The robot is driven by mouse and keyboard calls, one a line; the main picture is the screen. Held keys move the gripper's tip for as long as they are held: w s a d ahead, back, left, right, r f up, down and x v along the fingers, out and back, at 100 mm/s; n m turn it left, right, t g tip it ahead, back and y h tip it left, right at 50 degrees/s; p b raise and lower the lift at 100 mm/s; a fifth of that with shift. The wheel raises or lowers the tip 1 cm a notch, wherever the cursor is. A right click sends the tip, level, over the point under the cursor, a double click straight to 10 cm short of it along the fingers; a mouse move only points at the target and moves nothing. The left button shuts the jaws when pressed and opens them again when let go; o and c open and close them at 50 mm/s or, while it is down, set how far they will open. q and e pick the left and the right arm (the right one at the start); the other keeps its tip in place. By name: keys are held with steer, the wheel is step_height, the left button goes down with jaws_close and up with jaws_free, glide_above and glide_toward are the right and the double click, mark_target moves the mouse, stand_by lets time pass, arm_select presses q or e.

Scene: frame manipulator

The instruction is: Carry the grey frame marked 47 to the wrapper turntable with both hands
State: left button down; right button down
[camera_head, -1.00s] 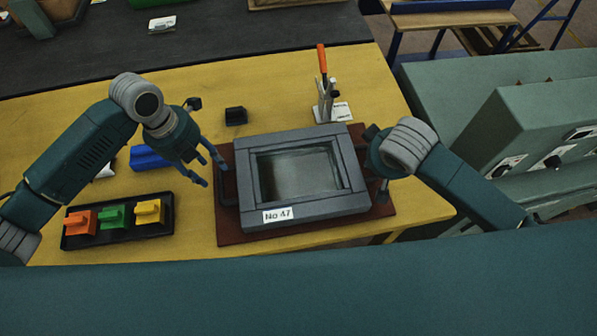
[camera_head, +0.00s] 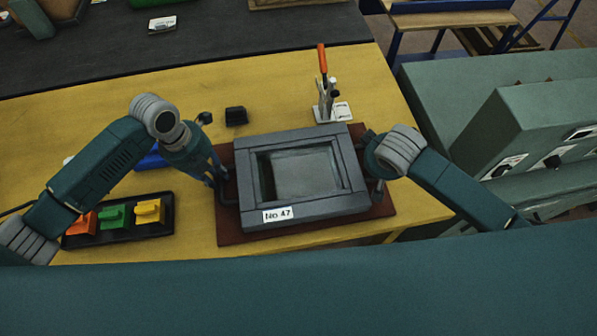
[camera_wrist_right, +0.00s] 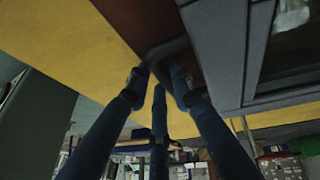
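The grey frame (camera_head: 248,185), labelled "No 47", lies flat on a dark red-brown board (camera_head: 232,236) on the yellow table. It has a dark handle on each side. My left gripper (camera_head: 220,178) is at the left handle (camera_head: 229,201); its fingers overlap the handle, and whether they grip it cannot be told. My right gripper (camera_head: 372,178) is at the frame's right side. In the right wrist view, its fingers (camera_wrist_right: 160,80) are spread, with their tips near the dark right handle (camera_wrist_right: 167,48) beside the frame (camera_wrist_right: 222,50). The wrapper turntable is not identifiable.
A black tray with orange, green and yellow blocks (camera_head: 115,217) lies at the left, under my left arm. A toggle clamp with an orange handle (camera_head: 323,62) and a small black block (camera_head: 236,116) stand behind the frame. A green-grey machine (camera_head: 530,130) stands to the right.

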arm_select(q)
steer(key=shift+w+r, duration=0.1)
steer(key=shift+r, duration=0.1)
arm_select(e)
steer(key=shift+w+r, duration=0.1)
steer(key=shift+r, duration=0.05)
